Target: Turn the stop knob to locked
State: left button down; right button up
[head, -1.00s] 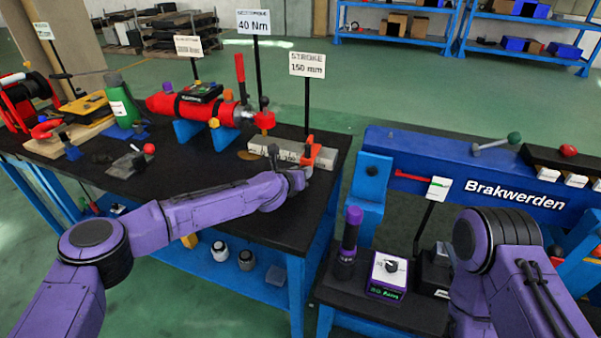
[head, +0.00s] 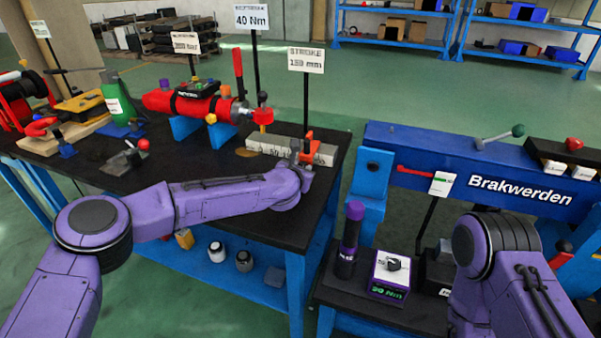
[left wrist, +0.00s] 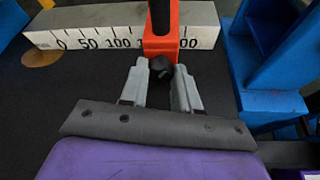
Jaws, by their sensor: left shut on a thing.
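The stop is an orange block with a dark upright handle, seen on the ruler in the left wrist view (left wrist: 160,45). The stop knob (left wrist: 161,68) is a small black round knob on the near face of the stop. My left gripper (left wrist: 161,72) has its two grey fingers on either side of the knob, shut on it. In the head view my left gripper (head: 302,158) is at the near side of the orange stop (head: 309,135) and partly hides it; the knob cannot be made out there. My right gripper is out of view; only part of my right arm shows.
The white ruler bar (head: 262,142) lies on the black bench top (head: 210,165). A red cylinder (head: 175,102) on blue cradles stands left of it. The "150 mm" sign (head: 305,60) rises behind the stop. A blue press frame (head: 440,165) stands to the right.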

pick_arm(q)
jog(key=shift+d+m+y, duration=0.1)
jog(key=shift+m+y, duration=0.2)
jog(key=shift+m, duration=0.1)
dwell(0.3)
jog(key=c, duration=0.8)
grip_release()
jog(key=shift+r, duration=0.1)
jog(key=shift+b, duration=0.3)
jog(key=v, duration=0.5)
jog(key=b+v, duration=0.1)
jog(key=v, duration=0.4)
jog(key=shift+s, duration=0.35)
